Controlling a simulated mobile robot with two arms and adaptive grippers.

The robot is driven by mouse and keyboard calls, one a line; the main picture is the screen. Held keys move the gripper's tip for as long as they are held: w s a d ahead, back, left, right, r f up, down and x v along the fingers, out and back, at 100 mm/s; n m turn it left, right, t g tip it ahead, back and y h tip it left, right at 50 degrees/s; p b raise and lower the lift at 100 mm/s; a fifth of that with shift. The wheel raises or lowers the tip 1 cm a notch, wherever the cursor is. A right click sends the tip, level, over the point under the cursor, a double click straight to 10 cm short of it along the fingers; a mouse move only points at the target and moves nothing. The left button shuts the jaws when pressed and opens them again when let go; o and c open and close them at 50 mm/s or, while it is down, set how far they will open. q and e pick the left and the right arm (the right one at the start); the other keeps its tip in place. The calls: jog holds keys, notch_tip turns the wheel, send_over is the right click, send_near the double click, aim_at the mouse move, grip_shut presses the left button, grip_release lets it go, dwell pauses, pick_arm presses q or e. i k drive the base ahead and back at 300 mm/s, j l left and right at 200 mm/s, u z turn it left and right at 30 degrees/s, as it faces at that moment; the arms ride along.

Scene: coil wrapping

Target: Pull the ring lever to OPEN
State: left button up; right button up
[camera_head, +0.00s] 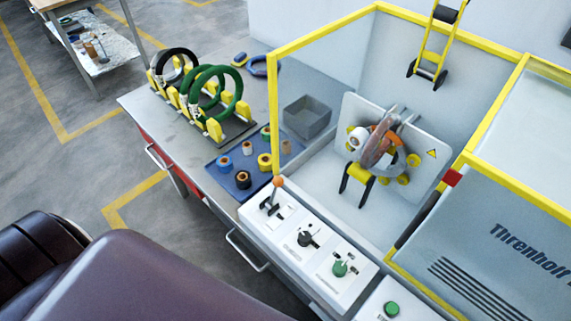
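A lever (271,194) with an orange ball knob stands on the left end of the white control panel (290,250). Its shaft rises from a dark slot and leans toward the machine. The label beside it is too small to read. Behind the panel, inside the yellow-framed enclosure, the wrapping ring (380,147) sits in front of a white plate (432,150). A white roll (357,138) and yellow rollers are around the ring. I cannot tell whether the ring's gap is open. Neither of my grippers is in view.
A black knob (306,239) and a green knob (340,268) follow along the panel, with a green button (391,309) at the lower right. Left of the enclosure, a blue mat (222,180) holds several small rolls, and a rack (232,132) holds green and black coils.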

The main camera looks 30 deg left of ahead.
aim_at(277, 181)
jog(key=k+l, duration=0.15)
jog(key=l, duration=0.25)
jog(key=k+l, duration=0.15)
jog(key=l, duration=0.2)
jog(key=k+l+u, duration=0.1)
jog(key=l, duration=0.3)
jog(key=k+l, duration=0.25)
jog(key=l+u, duration=0.05)
jog(key=l, duration=0.1)
